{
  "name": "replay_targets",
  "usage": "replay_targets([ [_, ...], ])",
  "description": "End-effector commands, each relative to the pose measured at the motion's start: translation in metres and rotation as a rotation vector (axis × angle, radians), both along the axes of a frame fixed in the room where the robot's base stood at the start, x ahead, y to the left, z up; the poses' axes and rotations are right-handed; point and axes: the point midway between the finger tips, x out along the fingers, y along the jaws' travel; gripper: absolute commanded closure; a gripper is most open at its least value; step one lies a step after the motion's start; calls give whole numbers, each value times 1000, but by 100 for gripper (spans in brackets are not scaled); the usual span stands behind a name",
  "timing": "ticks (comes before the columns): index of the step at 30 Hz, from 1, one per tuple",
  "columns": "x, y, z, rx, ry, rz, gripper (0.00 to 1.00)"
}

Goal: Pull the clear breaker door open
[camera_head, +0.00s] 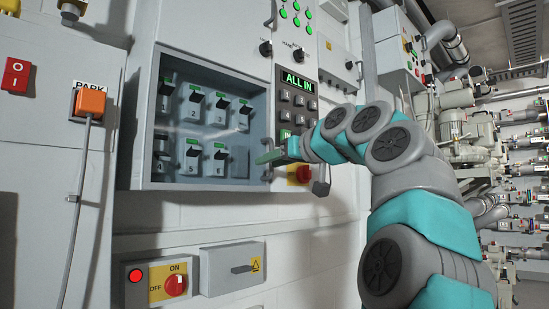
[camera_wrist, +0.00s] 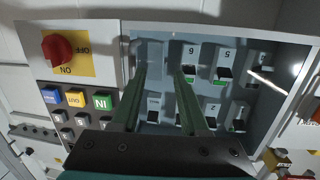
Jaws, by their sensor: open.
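The breaker box (camera_head: 147,186) is a grey recess with two rows of numbered breakers (camera_head: 195,105), several with green labels. Its clear door is hard to make out; I cannot tell whether it is shut. The breakers also show in the wrist view (camera_wrist: 225,72), upside down. My gripper (camera_head: 266,157) is at the right edge of the recess. In the wrist view its two green fingers (camera_wrist: 160,70) are apart with nothing seen between them, pointing over the breakers. Contact with the door cannot be told.
A keypad with an "ALL IN" display (camera_head: 298,80) is close right of the recess. A red knob on yellow (camera_head: 302,174) is below it. A lower switch box (camera_head: 155,284) and a grey box (camera_head: 231,268) stick out beneath. An orange plug (camera_head: 91,102) with cable hangs left.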

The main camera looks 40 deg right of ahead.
Motion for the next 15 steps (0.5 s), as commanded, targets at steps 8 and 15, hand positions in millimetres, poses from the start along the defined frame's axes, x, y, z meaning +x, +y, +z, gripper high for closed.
replay_targets([
  [8, -32, -34, 33, -58, -105, -71, 56],
  [15, -17, -37, 32, -58, -102, -73, 56],
])
